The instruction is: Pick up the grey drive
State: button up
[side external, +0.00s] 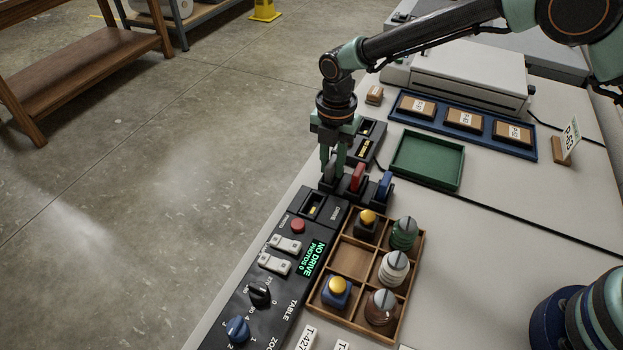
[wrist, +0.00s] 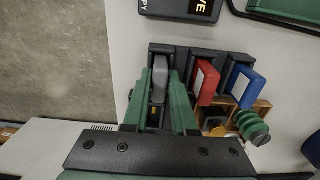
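The grey drive (wrist: 160,74) stands upright in the leftmost slot of a black rack (wrist: 208,56). In the side external view the grey drive (side external: 329,173) is partly hidden by my fingers. My gripper (side external: 333,165) points down over it. In the wrist view my gripper's two green fingers (wrist: 161,92) are on either side of the grey drive, with narrow dark gaps seeming to show between them and it. The gripper looks open around the drive; contact is hard to tell. A red drive (side external: 357,177) and a blue drive (side external: 384,185) stand in the slots to the right.
A black control panel (side external: 284,302) reads "NO DRIVE, PHOTOS 0". A wooden tray (side external: 353,262) with several knobbed pieces is close to the rack. Behind are a black copy device (side external: 368,143), an empty green tray (side external: 428,159) and a blue tray (side external: 430,120) of labelled boxes.

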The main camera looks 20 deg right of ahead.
grip_shut()
